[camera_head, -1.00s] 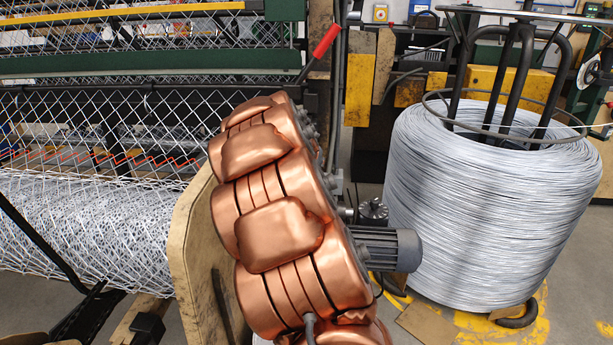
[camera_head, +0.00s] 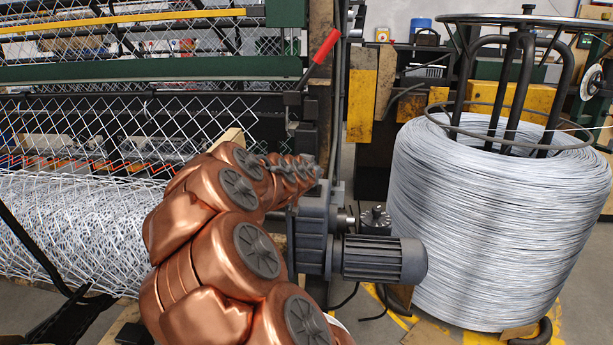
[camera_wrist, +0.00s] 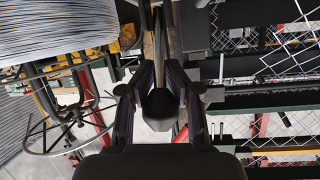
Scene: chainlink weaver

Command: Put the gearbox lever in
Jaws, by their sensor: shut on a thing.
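In the wrist view my gripper (camera_wrist: 160,85) has its two dark fingers closed on a dark rounded knob (camera_wrist: 160,109). I take the knob to be the gearbox lever's end; the lever's full shape and far end cannot be made out. In the head view the grey gearbox (camera_head: 314,238), with its ribbed motor (camera_head: 385,260), stands just right of my copper-coloured arm. The arm hides part of it. A red-handled lever (camera_head: 325,46) stands tilted on the machine above. My gripper cannot be made out clearly in the head view.
Wire mesh (camera_head: 70,215) and the green machine beam (camera_head: 150,68) fill the left. Floor shows between gearbox and coil.

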